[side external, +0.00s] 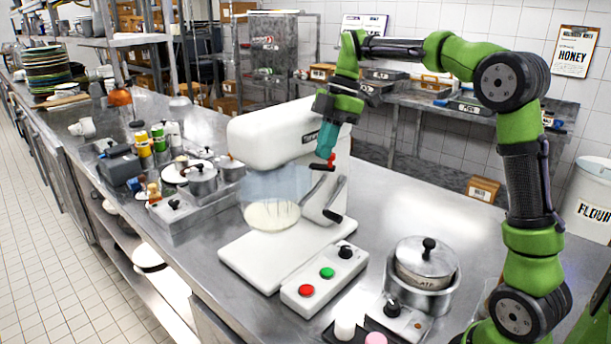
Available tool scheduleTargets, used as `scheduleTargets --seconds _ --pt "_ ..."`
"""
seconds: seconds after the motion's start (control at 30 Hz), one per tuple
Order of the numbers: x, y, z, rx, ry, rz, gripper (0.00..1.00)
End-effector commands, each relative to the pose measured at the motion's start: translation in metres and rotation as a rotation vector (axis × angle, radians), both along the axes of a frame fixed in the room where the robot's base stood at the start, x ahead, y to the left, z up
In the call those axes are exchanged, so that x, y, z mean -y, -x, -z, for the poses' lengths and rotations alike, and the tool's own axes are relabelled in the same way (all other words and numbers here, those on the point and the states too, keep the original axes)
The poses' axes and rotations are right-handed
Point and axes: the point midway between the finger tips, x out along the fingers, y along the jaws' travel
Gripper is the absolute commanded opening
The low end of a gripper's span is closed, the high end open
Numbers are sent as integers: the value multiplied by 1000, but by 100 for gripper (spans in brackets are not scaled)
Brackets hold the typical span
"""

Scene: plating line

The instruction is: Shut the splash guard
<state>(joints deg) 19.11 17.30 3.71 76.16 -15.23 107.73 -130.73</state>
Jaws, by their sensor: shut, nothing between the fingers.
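The white mixer (270,130) stands on the steel counter, with its head to the left. The splash guard (280,184) is a pale, see-through panel below the head, in front of a cream-coloured rounded part with wires; whether it is fully shut is hard to tell. My gripper (324,165), with a teal body and red and black tips, points down beside the mixer's column, just above the levers and right of the guard. It is shut and empty; contact with the mixer cannot be told.
A control box (325,277) with red and green buttons stands in front of the mixer. A lidded pot (424,265) is to the right. Metal containers and bottles crowd the left. Bare counter (405,205) lies right of the mixer.

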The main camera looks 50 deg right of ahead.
Motion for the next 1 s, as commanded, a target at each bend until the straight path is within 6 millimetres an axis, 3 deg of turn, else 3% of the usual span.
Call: scheduleTargets --seconds 0.47,0.8,1.0 --pt "9 -1 -6 2 13 8 0" --pt "25 -2 -61 3 7 5 0" --pt "32 -2 -83 0 4 2 0"
